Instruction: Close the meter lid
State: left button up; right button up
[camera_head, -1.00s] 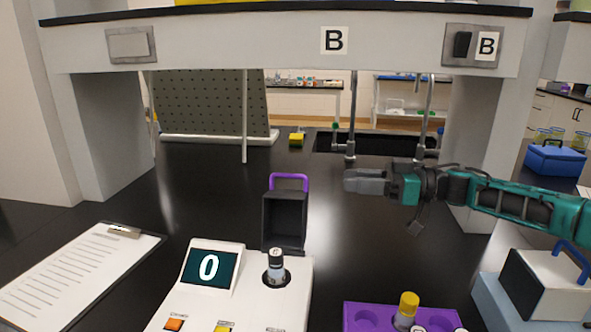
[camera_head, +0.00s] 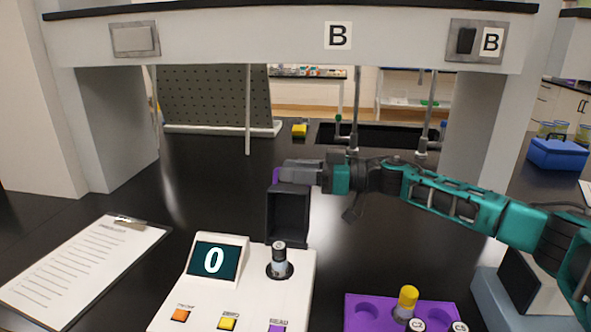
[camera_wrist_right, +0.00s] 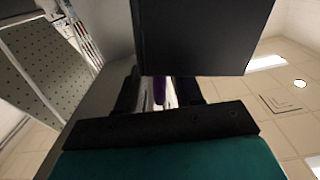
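The white meter (camera_head: 235,285) stands at the front with a screen reading 0. Its dark box-shaped lid (camera_head: 288,216) stands open and upright behind the sample well, hollow side toward me. A vial (camera_head: 279,255) with a dark cap stands in the well. My right gripper (camera_head: 285,173) is at the top of the lid, over the purple handle (camera_head: 276,177), which it mostly hides. In the right wrist view the fingers are apart, with the purple handle (camera_wrist_right: 158,90) between them and gaps beside it. The dark lid (camera_wrist_right: 200,38) fills the upper middle there. My left gripper is out of view.
A clipboard (camera_head: 75,265) lies at left. A shelf beam (camera_head: 250,50) spans above. The bench behind the lid is largely clear.

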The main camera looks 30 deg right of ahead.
jog(key=shift+c, duration=0.5)
grip_shut()
